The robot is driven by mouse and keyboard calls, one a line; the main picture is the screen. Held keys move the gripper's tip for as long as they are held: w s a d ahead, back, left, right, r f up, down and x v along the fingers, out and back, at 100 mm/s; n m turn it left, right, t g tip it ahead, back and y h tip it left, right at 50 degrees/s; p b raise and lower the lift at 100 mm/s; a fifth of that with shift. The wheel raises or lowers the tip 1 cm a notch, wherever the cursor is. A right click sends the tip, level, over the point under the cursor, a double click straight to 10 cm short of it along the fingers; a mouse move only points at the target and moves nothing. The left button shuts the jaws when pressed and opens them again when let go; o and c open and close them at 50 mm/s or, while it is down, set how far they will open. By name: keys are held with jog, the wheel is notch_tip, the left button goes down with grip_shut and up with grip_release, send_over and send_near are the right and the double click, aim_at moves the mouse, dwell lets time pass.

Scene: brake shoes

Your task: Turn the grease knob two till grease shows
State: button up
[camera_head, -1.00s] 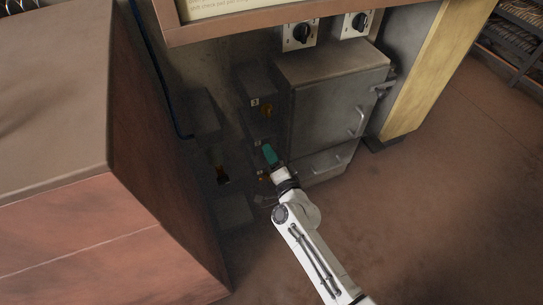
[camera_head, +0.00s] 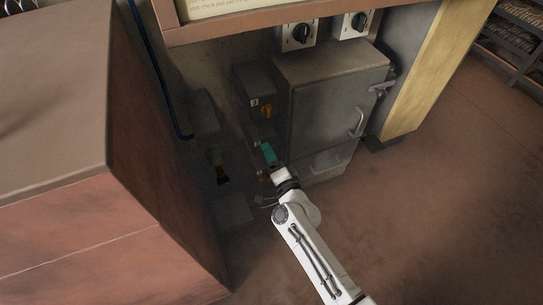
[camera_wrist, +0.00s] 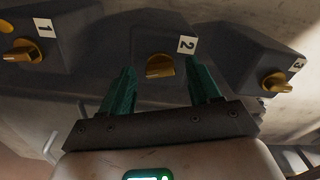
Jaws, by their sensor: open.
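The grease knob two is a yellow knob (camera_wrist: 160,66) on a dark grey box below a label marked 2 in the wrist view. My gripper (camera_wrist: 163,86) has two green fingers standing apart and nothing between them touching either one. The knob lies just beyond the fingertips, between them in the picture; I cannot tell the remaining distance. In the head view my gripper (camera_head: 268,152) is low at the dark boxes, and it hides most of box two. No grease can be made out.
Yellow knob one (camera_wrist: 22,50) is to the left and yellow knob three (camera_wrist: 277,83) to the right in the wrist view. In the head view, a grey cabinet (camera_head: 335,105) with handles stands right of my gripper. A large brown bench (camera_head: 60,90) stands left; floor at right is clear.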

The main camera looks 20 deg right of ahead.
jog(key=s+p, duration=0.1)
jog(key=s, duration=1)
jog(key=shift+p, duration=0.4)
jog(key=shift+w, duration=0.1)
